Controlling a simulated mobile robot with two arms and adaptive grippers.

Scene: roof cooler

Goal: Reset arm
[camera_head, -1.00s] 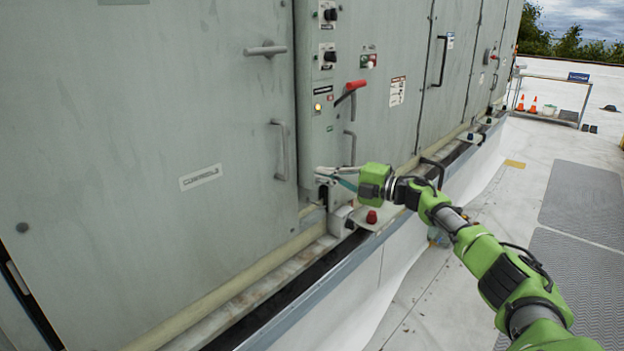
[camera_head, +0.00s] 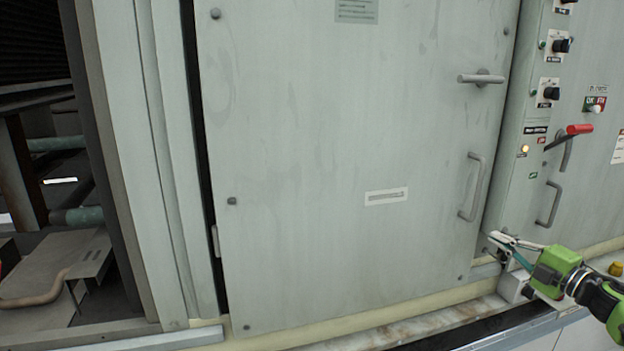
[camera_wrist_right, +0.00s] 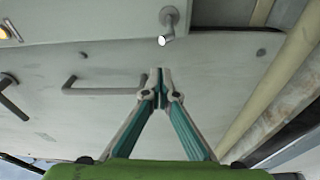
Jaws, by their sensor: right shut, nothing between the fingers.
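My right gripper (camera_head: 500,243) comes in from the lower right of the head view on my green arm. It is in front of the lower part of the grey control panel (camera_head: 520,170), right of the large door. In the right wrist view its two fingers (camera_wrist_right: 159,78) meet at the tips, with nothing between them. A short grey stub with a bright round end (camera_wrist_right: 168,30) shows just beyond the fingertips; I cannot tell whether they touch it. My left gripper is in neither view.
The large grey door (camera_head: 350,150) has a lever handle (camera_head: 481,78) and a pull handle (camera_head: 473,187). A red-gripped lever (camera_head: 578,130) and black knobs (camera_head: 561,45) are on the panels at right. An open bay (camera_head: 50,190) with pipes is at far left. A ledge (camera_head: 420,320) runs below.

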